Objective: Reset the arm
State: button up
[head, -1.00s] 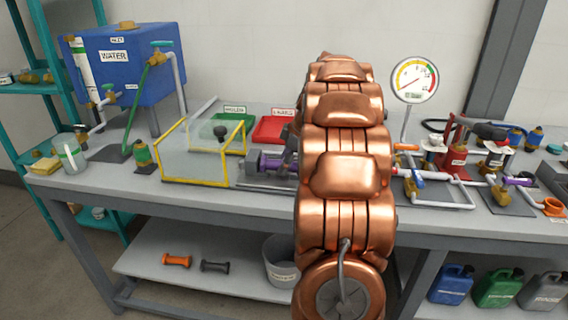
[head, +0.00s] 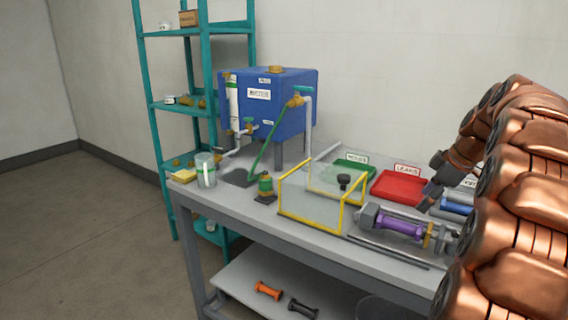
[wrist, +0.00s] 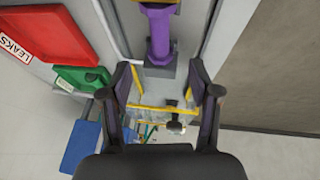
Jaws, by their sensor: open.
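My copper arm (head: 520,190) fills the right side of the head view, with its wrist end (head: 447,178) over the bench beside the purple pump (head: 398,222). In the wrist view my gripper (wrist: 161,85) is open and empty, its two dark fingers spread apart. The purple pump body (wrist: 158,35) shows beyond the fingertips, at the top, not between the fingers. The fingertips do not show clearly in the head view.
A yellow-edged clear guard (head: 310,205) stands left of the pump. Red (head: 398,187) and green (head: 350,168) trays lie behind. A blue water tank (head: 290,105) stands at the back left. A teal shelf (head: 150,70) is beyond it. Open floor (head: 90,220) lies left.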

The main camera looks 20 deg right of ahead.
dwell(0.3)
jog(key=s+a+f+m+g, duration=0.1)
jog(key=s+a+f, duration=0.1)
jog(key=a, duration=0.7)
jog(key=s+a+f+m+g+y, duration=0.1)
jog(key=a+f+g, duration=0.1)
jog(key=a, duration=0.7)
jog(key=s+a+f+m+g, duration=0.1)
jog(key=s+a+f, duration=0.15)
jog(key=a, duration=0.65)
jog(key=s+a+f+m+g+h, duration=0.1)
jog(key=s+a+f, duration=0.25)
jog(key=s, duration=0.35)
jog(key=s+a+f+m+g, duration=0.1)
jog(key=s+a+f+m, duration=0.2)
jog(key=s, duration=0.4)
jog(key=s+a+f+g+h, duration=0.1)
jog(key=s+a+f, duration=0.2)
jog(key=s+a, duration=0.3)
jog(key=s+p+v, duration=0.3)
jog(key=p+v, duration=1)
jog(key=v, duration=0.1)
jog(key=shift+w+d+r+t+p, duration=0.25)
jog(key=shift+r+t+p, duration=0.05)
jog(key=shift+r+p, duration=0.15)
jog(key=shift+c, duration=0.3)
